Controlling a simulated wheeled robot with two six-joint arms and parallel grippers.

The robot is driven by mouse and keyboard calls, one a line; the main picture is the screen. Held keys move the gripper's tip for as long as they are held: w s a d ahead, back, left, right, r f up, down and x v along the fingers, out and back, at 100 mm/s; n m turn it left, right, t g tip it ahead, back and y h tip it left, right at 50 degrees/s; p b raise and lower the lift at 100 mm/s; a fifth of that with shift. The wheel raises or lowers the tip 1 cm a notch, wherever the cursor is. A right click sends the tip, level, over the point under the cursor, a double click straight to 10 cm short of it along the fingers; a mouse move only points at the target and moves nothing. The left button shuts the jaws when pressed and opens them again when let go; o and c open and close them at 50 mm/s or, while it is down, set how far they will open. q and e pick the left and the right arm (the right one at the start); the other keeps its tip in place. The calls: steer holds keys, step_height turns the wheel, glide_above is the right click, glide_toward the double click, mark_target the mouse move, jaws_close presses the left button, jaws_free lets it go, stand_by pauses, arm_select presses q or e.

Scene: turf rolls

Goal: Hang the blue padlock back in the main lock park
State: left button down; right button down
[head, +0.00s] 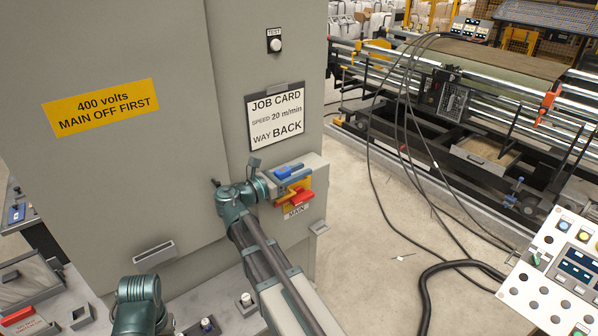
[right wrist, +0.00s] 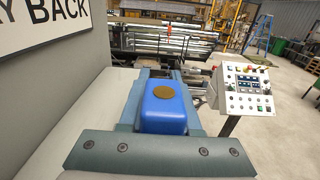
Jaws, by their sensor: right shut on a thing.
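The blue padlock (head: 285,171) is held between the fingers of my right gripper (head: 288,180), in front of the grey switch box on the cabinet. In the right wrist view the padlock's blue body (right wrist: 163,112), with a round brass disc, sits between the fingers (right wrist: 165,100). Its shackle cannot be made out. The main switch has a red handle (head: 302,197) on a yellow plate, just below the padlock, above a MAIN label (head: 296,211). I cannot make out the lock park or tell whether the padlock touches it. My left gripper is out of view.
The grey cabinet (head: 140,45) carries a job card (head: 276,115), a yellow warning sign (head: 100,107) and a test button (head: 275,45). A control panel (head: 560,265) stands at the right. Black cables (head: 440,268) trail across the floor. Open floor lies right of the switch box.

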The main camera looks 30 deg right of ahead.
steer(key=shift+f+b, duration=0.65)
steer(key=shift+f, duration=0.15)
steer(key=c, duration=0.5)
jaws_free()
steer(key=a, duration=0.9)
steer(key=s+a, duration=0.1)
steer(key=a, duration=0.3)
steer(key=shift+a, duration=0.4)
